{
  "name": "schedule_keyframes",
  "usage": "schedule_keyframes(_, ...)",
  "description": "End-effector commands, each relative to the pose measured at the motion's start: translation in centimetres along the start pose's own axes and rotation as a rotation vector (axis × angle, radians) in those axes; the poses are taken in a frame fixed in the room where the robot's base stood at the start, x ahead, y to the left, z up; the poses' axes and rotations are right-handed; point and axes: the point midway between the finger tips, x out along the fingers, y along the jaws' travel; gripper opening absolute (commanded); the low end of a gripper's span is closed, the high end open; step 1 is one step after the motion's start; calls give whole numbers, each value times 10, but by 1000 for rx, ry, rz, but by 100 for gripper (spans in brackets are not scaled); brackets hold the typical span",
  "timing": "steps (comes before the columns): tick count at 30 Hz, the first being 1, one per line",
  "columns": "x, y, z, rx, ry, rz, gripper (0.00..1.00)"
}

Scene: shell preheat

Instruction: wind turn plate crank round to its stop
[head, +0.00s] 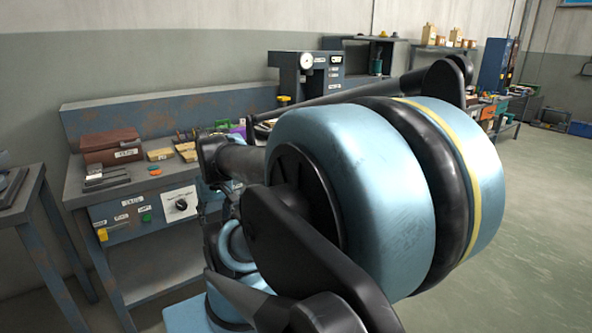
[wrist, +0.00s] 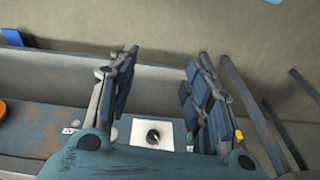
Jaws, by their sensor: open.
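I cannot make out a turn plate crank for certain in either view. My gripper (wrist: 160,62) is open and empty in the wrist view, its two blue-padded fingers apart with a wide gap. Below that gap shows a white plate with a black knob (wrist: 153,135), at a distance from the fingertips. The same white plate and knob (head: 180,204) sit on the bench's blue front panel in the head view. My large blue arm joint fills the middle of the head view and hides part of the bench; my gripper is not clearly seen there.
The rusty blue workbench (head: 165,119) carries a brown box (head: 110,146) and small blocks. A green button (head: 146,218) and a yellow part (head: 102,234) are on its front. A grey machine with a round dial (head: 306,61) stands behind. Open floor (head: 545,215) lies right.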

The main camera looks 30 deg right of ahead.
Motion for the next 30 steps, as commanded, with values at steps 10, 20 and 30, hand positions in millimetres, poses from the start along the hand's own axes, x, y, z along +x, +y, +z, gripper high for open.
schedule_keyframes(10, -17, 22, -74, 59, 43, -156, 46)
schedule_keyframes(20, -23, 79, -144, 94, 161, -284, 46)
schedule_keyframes(30, -23, 176, -196, 117, 350, -365, 46)
